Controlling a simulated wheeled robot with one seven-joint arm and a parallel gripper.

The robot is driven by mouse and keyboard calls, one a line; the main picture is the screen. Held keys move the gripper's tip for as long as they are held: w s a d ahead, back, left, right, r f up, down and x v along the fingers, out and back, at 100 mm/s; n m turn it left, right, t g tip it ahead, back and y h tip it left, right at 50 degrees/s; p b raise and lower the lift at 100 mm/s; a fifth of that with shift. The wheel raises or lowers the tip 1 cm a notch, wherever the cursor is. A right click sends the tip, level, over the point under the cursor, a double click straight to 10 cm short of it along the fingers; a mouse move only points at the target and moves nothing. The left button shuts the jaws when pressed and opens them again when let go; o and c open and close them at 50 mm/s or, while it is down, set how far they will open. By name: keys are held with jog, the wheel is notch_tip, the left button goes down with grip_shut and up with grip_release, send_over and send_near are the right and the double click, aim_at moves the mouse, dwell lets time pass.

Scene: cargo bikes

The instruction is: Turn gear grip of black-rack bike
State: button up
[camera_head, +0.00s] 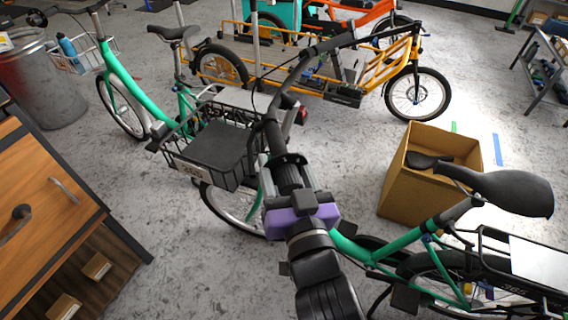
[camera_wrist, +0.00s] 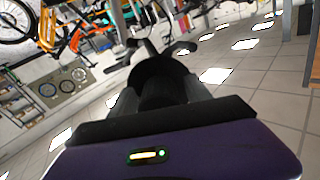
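The black-rack bike is a green bike (camera_head: 385,247) in the foreground. It has a black rear rack (camera_head: 490,240) at the lower right and a black front basket (camera_head: 235,172). Its black handlebar (camera_head: 290,80) curves down towards me. My gripper (camera_head: 288,165), with a purple body, is at the near end of this bar. In the wrist view, the grey fingers (camera_wrist: 165,103) flank the black gear grip (camera_wrist: 160,88) on both sides and appear to press on it. A wider dark collar lies just beyond the fingertips. The grip's near end is hidden by my gripper body.
A cardboard box (camera_head: 400,190) stands right of the bike frame. A wooden cabinet (camera_head: 50,190) is at the left. Another green bike (camera_head: 125,75) and a yellow cargo bike (camera_head: 385,80) stand behind. Bare floor lies between the cabinet and the front wheel.

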grip_shut()
jog(key=shift+n, duration=0.3)
jog(key=n+p, duration=0.2)
jog(key=n, duration=0.1)
jog(key=shift+r, duration=0.15)
jog(key=n+p, duration=0.2)
jog(key=n, duration=0.3)
jog(key=shift+p, duration=0.3)
jog(key=shift+o, duration=1.1)
grip_release()
